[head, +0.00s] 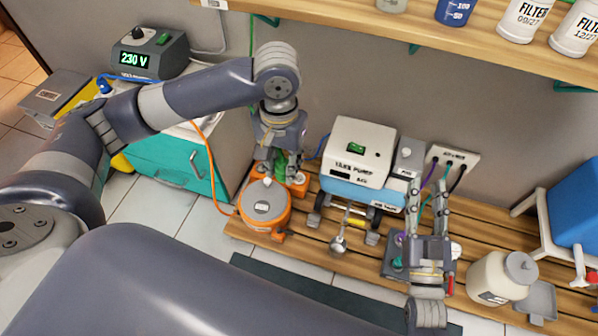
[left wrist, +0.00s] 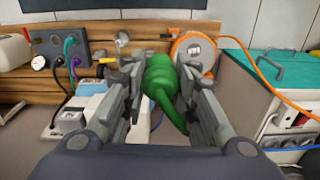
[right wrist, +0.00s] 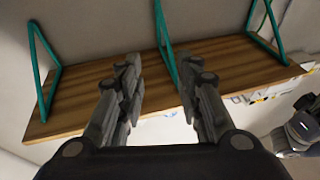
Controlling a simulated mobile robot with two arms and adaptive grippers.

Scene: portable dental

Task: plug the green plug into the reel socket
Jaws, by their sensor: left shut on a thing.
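The green plug (left wrist: 160,80) is between the fingers of my left gripper (left wrist: 157,75), which is shut on it. In the head view the left gripper (head: 281,168) points down just behind the orange reel (head: 266,207), and only a little green of the plug (head: 281,158) shows. The reel also shows beyond the plug in the left wrist view (left wrist: 192,47). The reel socket cannot be made out clearly, and I cannot tell whether the plug touches the reel. My right gripper (head: 429,188) is open and empty, its fingers pointing up; it also shows in the right wrist view (right wrist: 158,63).
A white and blue pump unit (head: 357,165) stands right of the reel on the slatted bench (head: 310,243). An orange cable (head: 209,170) runs left past the teal cabinet (head: 165,158). A wall shelf (head: 440,28) overhangs. A white jar (head: 497,280) is at right.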

